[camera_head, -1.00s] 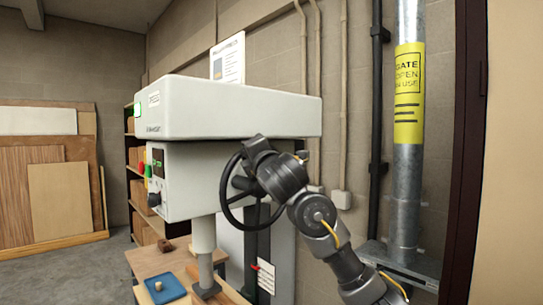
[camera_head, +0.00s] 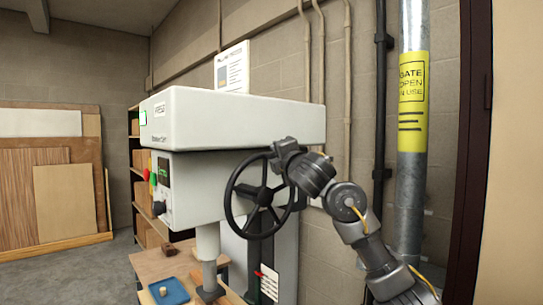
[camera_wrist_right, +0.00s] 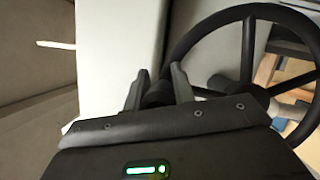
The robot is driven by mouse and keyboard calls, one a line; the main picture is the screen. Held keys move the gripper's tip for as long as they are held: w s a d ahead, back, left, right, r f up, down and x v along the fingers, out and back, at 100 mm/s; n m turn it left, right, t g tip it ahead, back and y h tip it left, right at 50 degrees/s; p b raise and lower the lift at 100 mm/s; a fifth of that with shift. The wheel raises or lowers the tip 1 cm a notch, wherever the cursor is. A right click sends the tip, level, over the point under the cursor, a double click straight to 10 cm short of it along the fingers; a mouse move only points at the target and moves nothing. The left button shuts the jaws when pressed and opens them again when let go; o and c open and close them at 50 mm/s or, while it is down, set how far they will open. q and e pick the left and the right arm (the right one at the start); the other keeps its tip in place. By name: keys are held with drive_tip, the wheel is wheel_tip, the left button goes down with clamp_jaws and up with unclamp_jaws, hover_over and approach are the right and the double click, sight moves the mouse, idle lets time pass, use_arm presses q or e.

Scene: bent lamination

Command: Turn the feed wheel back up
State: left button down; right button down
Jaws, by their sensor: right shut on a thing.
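The feed wheel (camera_head: 234,188) is a black spoked handwheel on the side of the white drill press head (camera_head: 225,118). My right gripper (camera_head: 283,160) is at the wheel's upper right rim. In the right wrist view the feed wheel (camera_wrist_right: 248,45) fills the right side, and my right gripper (camera_wrist_right: 156,88) is shut on a dark part at its rim. The press column's lower shaft (camera_head: 208,243) ends in a grey block (camera_head: 210,292) just above the bench. My left gripper is not in view.
A wooden bench (camera_head: 155,262) below the press holds a blue tray (camera_head: 168,292) with a small wooden piece. Wood panels (camera_head: 40,180) lean at the left wall. A galvanised pipe (camera_head: 411,180) with a yellow sign (camera_head: 412,100) stands behind my right arm.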

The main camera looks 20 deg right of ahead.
drive_tip(key=shift+w+d+f, duration=0.1)
drive_tip(key=shift+w+f, duration=0.1)
drive_tip(key=shift+f, duration=0.4)
drive_tip(key=c, duration=1.5)
unclamp_jaws()
drive_tip(key=shift+o, duration=1.3)
drive_tip(key=shift+s+d, duration=0.1)
drive_tip(key=shift+d, duration=0.1)
drive_tip(key=shift+o, duration=0.4)
drive_tip(key=shift+d, duration=0.15)
drive_tip(key=shift+r, duration=0.1)
drive_tip(key=shift+a+r, duration=0.15)
drive_tip(key=shift+a, duration=0.05)
drive_tip(key=s+f+b, duration=0.1)
drive_tip(key=s+b, duration=0.1)
drive_tip(key=s, duration=0.8)
drive_tip(key=shift+s+d+f+b, duration=0.2)
drive_tip(key=shift+d+f+b, duration=0.05)
drive_tip(key=shift+d+b, duration=0.2)
